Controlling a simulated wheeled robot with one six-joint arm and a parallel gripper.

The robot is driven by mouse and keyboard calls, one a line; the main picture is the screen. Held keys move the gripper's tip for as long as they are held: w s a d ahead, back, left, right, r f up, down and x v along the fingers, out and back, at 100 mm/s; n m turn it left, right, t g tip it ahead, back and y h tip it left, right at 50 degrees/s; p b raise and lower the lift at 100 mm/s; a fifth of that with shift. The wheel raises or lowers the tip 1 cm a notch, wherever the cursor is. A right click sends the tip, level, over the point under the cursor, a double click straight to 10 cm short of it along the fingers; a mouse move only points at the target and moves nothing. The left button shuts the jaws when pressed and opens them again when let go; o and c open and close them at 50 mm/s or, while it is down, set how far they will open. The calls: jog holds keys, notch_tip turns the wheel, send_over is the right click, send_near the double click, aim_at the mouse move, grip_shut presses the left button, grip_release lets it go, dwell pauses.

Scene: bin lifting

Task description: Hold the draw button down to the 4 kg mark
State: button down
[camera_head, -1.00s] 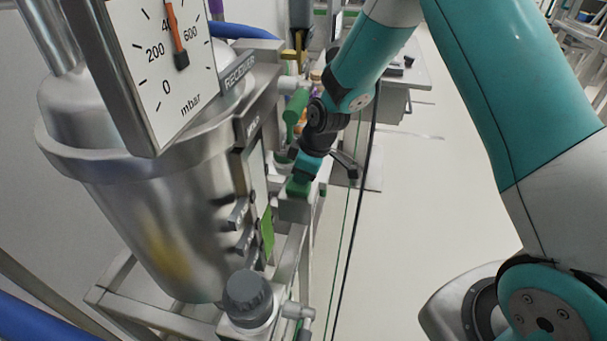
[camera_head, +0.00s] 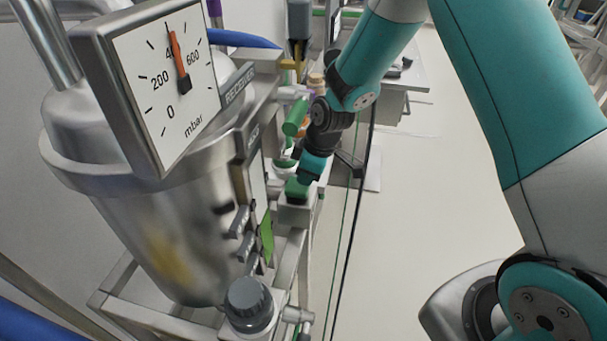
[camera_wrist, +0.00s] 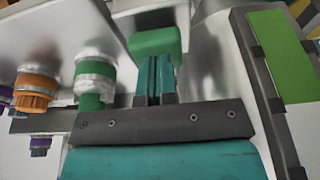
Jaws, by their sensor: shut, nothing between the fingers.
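The green draw button (camera_head: 296,189) sits on a grey box at the side of the steel receiver (camera_head: 165,225). It also shows in the wrist view (camera_wrist: 155,42), at top centre. My gripper (camera_head: 306,178) is shut and empty. Its teal fingers (camera_wrist: 157,68) stand side by side, with their tips at the button's lower edge in the wrist view. I cannot tell whether they touch or press it. A dial gauge (camera_head: 150,85) marked in mbar has its orange needle near 400. No 4 kg mark is readable; the scale panel (camera_head: 257,185) is seen edge-on.
Green, orange and purple ringed fittings (camera_wrist: 95,75) stand left of my fingers in the wrist view. A green plate (camera_wrist: 280,55) is on the right. A dark knob (camera_head: 249,303) is at the front of the steel frame. Open floor lies to the right.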

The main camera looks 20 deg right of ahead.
jog(key=w+p+v, duration=0.1)
jog(key=p+v, duration=0.3)
jog(key=v, duration=0.3)
jog(key=shift+s+r, duration=0.25)
jog(key=shift+r, duration=0.2)
jog(key=shift+a, duration=0.1)
jog(key=s+d+r+m+h, duration=0.1)
jog(key=s+d+r+m, duration=0.35)
jog(key=s+r, duration=0.2)
jog(key=s+d+r+m+h, duration=0.1)
jog(key=s+d+r+m, duration=0.4)
jog(key=s, duration=0.3)
jog(key=s+a+r+n+g+y, duration=0.1)
jog(key=s+a+r+n, duration=0.1)
jog(key=s+a, duration=0.4)
jog(key=s+a+r+n+y+b, duration=0.1)
jog(key=s+a+r+n+y, duration=0.1)
jog(key=s+a+r, duration=0.3)
jog(key=a+n, duration=0.1)
jog(key=a, duration=0.3)
jog(key=shift+s+g+y, duration=0.3)
jog(key=shift+s+g, duration=0.1)
jog(key=shift+a+r, duration=0.1)
